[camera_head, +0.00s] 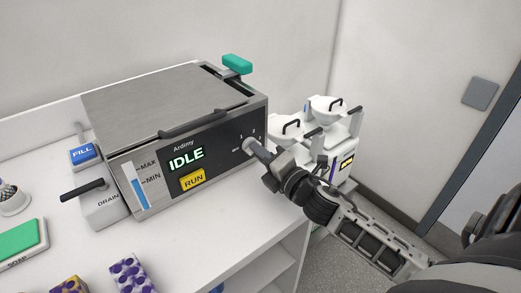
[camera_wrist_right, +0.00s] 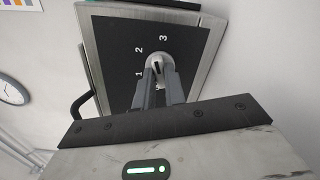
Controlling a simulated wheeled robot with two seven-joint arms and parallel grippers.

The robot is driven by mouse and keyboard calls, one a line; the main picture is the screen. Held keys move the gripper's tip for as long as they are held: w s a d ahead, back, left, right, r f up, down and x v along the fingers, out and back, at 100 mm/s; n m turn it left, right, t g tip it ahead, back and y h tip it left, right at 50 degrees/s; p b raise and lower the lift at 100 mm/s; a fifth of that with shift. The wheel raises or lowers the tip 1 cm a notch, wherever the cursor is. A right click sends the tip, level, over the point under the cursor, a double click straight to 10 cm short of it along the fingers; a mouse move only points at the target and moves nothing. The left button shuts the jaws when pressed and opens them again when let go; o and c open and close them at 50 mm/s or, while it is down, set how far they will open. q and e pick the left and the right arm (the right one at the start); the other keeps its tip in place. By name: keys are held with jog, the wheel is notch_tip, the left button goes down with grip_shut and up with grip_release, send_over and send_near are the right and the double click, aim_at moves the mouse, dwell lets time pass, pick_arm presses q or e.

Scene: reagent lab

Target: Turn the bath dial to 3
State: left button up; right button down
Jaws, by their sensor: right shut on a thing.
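The bath (camera_head: 215,130) is a grey metal box with a lid and a dark front panel on the bench. Its display (camera_head: 186,159) reads IDLE above a yellow RUN button (camera_head: 192,180). The dial (camera_wrist_right: 156,63) is a light round knob on the panel, with 1, 2 and 3 printed around it; where its pointer stands is hard to tell. My right gripper (camera_wrist_right: 160,80) is shut on the dial, and in the head view the gripper (camera_head: 257,150) covers most of it. My left gripper is not in view.
White equipment (camera_head: 325,130) with black handles stands close to the right of the bath and my right arm. The FILL button (camera_head: 83,153), DRAIN lever (camera_head: 84,190), and a green soap item (camera_head: 18,238) are at left. Purple-dotted boxes (camera_head: 128,272) sit in front.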

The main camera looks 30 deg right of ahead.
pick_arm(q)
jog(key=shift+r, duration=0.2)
pick_arm(e)
jog(key=m, duration=0.3)
jog(key=shift+f+m, duration=0.1)
jog(key=shift+m, duration=0.2)
jog(key=shift+a+m, duration=0.1)
jog(key=shift+m, duration=0.2)
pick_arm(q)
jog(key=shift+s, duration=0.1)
pick_arm(e)
jog(key=c, duration=1.5)
grip_release()
jog(key=shift+o, duration=0.2)
jog(key=s, duration=0.5)
jog(key=s+b, duration=0.1)
jog(key=s, duration=0.3)
jog(key=s+d+b, duration=0.1)
jog(key=s, duration=0.4)
jog(key=shift+s+d, duration=0.1)
jog(key=shift+s, duration=0.2)
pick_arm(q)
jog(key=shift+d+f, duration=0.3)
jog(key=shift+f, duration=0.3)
pick_arm(e)
jog(key=shift+s, duration=0.7)
